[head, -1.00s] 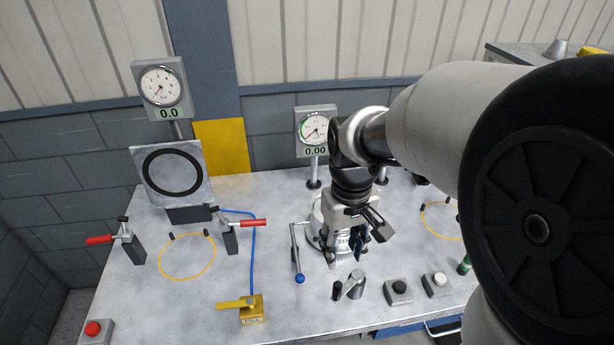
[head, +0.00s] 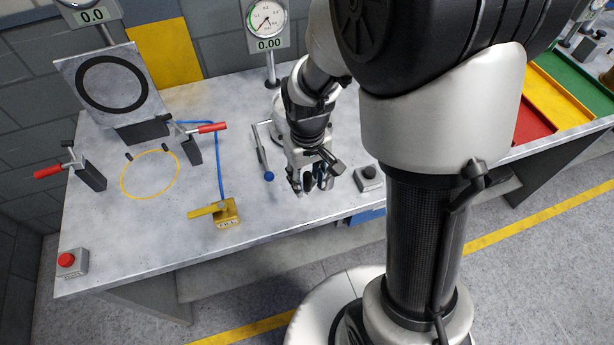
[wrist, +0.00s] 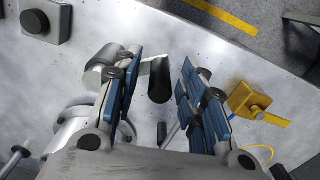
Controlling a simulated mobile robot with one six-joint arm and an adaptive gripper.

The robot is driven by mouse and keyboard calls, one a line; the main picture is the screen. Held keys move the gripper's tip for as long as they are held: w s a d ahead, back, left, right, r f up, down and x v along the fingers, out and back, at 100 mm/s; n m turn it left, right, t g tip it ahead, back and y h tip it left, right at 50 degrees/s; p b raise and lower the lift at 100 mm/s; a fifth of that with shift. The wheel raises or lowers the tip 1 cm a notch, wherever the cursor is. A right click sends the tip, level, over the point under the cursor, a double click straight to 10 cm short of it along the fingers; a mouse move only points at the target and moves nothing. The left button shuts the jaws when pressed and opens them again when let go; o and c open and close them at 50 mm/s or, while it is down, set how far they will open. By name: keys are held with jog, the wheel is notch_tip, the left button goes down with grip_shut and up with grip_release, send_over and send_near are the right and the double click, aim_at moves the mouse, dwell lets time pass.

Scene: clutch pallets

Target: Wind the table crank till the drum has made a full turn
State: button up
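The crank shows in the wrist view as a silver hub (wrist: 103,68) with a flat arm and a black upright handle (wrist: 160,82). My gripper (wrist: 160,68) is open, its blue-padded fingers apart on either side of the handle, with visible gaps. Whether the fingers reach down to handle height is not clear. In the head view my gripper (head: 312,186) points down near the table's front edge and hides the crank. A silver round fixture, possibly the drum, shows partly (wrist: 72,128) at the left of the wrist view.
A lever with a blue ball (head: 269,176) stands just left of my gripper. A grey button box (head: 368,179) is to its right. A yellow valve block (head: 226,212) and red-handled clamps (head: 190,145) are further left. A gauge reading 0.00 (head: 267,25) stands behind.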

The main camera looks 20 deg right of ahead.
jog(key=shift+c, duration=0.5)
grip_shut()
dwell(0.3)
